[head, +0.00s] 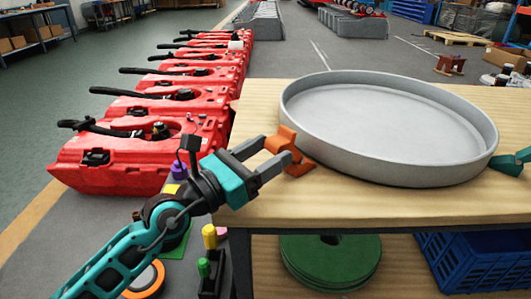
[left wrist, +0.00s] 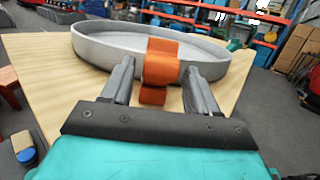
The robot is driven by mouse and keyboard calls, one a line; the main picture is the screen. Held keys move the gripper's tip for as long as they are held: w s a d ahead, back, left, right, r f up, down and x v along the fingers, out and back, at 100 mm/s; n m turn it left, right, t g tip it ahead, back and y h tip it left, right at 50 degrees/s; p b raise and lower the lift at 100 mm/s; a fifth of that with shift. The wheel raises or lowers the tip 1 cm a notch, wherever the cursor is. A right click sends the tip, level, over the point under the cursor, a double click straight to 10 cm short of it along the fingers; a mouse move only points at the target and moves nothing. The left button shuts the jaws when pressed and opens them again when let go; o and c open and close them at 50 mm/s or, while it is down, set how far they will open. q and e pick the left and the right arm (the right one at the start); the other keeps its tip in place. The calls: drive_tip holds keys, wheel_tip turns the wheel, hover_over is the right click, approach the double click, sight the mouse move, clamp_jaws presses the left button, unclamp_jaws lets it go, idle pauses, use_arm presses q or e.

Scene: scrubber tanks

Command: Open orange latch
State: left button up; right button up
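The orange latch (head: 288,150) sits at the left side of the round grey tank (head: 390,165), on the wooden table. In the left wrist view the orange latch (left wrist: 161,68) reaches up past the tank's rim and hangs down its outer wall. My left gripper (head: 267,157) is open, with its fingertips close to the latch. In the left wrist view the left gripper (left wrist: 159,70) has one finger on each side of the latch, with gaps that look clear. I cannot tell whether it touches. My right gripper is not in view.
A dark green piece (head: 511,162) is at the tank's right side, partly cut off. Red tanks (head: 140,150) stand in a row at the left. A green disc (head: 330,262) and a blue crate (head: 478,262) are below the tabletop (head: 380,208). The front tabletop is clear.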

use_arm(q)
drive_tip(key=shift+o, duration=0.4)
drive_tip(key=shift+s+a+f, duration=0.1)
drive_tip(key=shift+s+a, duration=0.1)
drive_tip(key=shift+a, duration=0.1)
drive_tip(key=v, duration=0.6)
drive_tip(key=shift+s+a+f, duration=0.1)
drive_tip(key=shift+s+a, duration=0.15)
drive_tip(key=shift+a, duration=0.05)
drive_tip(key=shift+v, duration=1.15)
drive_tip(key=v, duration=0.3)
